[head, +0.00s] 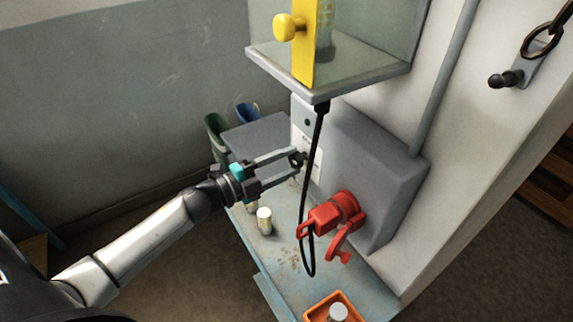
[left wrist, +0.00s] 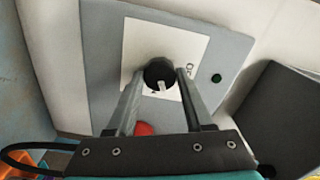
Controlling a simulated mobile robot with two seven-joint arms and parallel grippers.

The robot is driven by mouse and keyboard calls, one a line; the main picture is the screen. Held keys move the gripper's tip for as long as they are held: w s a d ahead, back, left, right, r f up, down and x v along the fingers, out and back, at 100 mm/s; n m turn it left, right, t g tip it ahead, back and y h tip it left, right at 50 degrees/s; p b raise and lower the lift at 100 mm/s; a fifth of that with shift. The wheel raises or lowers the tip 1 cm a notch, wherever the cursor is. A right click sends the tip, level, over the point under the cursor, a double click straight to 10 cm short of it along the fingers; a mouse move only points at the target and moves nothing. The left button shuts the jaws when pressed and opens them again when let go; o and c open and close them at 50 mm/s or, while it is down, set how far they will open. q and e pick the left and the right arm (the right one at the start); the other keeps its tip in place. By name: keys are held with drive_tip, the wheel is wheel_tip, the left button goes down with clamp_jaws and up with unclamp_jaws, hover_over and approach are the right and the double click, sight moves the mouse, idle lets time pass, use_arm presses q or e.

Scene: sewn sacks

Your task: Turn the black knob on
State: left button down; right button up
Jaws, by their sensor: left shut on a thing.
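The black knob (head: 297,158) sits on the white label plate (head: 309,150) of the grey wall box (head: 375,165). My left gripper (head: 298,161) reaches it from the left, with one finger on each side, shut on the knob. In the left wrist view the knob (left wrist: 158,72) is round, with a pale pointer mark towards the bottom of the picture, between the tips of my left gripper (left wrist: 160,78). The fingers and cable hide part of the knob in the head view. My right gripper is not in view.
A black cable (head: 311,200) hangs in a loop just right of the gripper. A red lever fitting (head: 335,213) juts from the box. A glass cabinet with a yellow handle (head: 286,27) overhangs. Small jars (head: 264,221) and an orange tray (head: 313,309) stand on the bench below.

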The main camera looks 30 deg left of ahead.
use_arm(q)
drive_tip(key=m+b, duration=0.1)
drive_tip(key=m, duration=0.4)
drive_tip(key=shift+b, duration=0.3)
drive_tip(key=shift+m, duration=0.3)
drive_tip(key=shift+c, duration=1.4)
unclamp_jaws()
drive_tip(key=b+v, duration=0.1)
drive_tip(key=v, duration=1.4)
drive_tip(key=shift+a+b, duration=0.15)
drive_tip(key=shift+b, duration=0.2)
drive_tip(key=shift+f, duration=0.1)
